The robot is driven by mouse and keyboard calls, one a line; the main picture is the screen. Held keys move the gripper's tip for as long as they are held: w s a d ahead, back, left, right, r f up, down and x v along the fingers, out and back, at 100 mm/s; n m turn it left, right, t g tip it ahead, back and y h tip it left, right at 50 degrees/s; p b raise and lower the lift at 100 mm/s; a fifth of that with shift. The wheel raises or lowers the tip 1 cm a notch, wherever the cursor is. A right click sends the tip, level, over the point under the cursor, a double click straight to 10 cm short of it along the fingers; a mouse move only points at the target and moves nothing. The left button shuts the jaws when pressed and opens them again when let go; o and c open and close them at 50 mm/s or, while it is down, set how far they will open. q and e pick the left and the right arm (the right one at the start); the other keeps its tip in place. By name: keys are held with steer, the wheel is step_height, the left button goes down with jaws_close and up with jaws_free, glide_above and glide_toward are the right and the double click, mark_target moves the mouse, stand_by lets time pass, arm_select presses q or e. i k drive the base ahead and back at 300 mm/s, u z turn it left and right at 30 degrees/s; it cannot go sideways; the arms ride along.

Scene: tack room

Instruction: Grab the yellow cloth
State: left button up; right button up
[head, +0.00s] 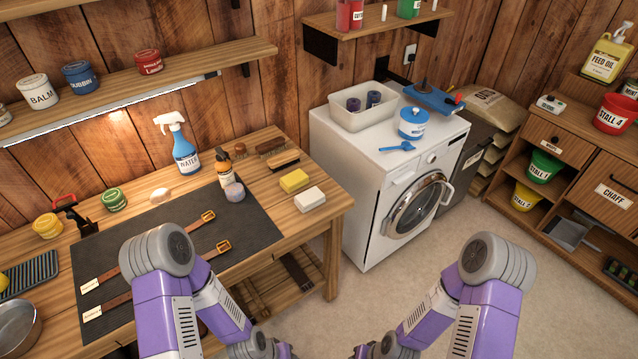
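The yellow cloth (295,181) looks like a small folded block. It lies flat near the right end of the wooden workbench (333,187), just behind a similar white folded block (310,199) and in front of a wooden brush (284,161). My two purple and grey arms reach in from the bottom of the head view, below and in front of the bench and washing machine. Their lower parts run off the bottom edge. Neither gripper's fingers show, and nothing touches the cloth.
A dark mat (255,222) with leather straps (150,292) covers the bench's middle. A spray bottle (185,155), an amber bottle (224,170) and a pale cup (234,192) stand left of the cloth. A washing machine (375,215) stands to the right.

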mark_target(292, 181)
steer(key=z, duration=0.9)
steer(key=i, duration=1.15)
steer(key=u, duration=2.45)
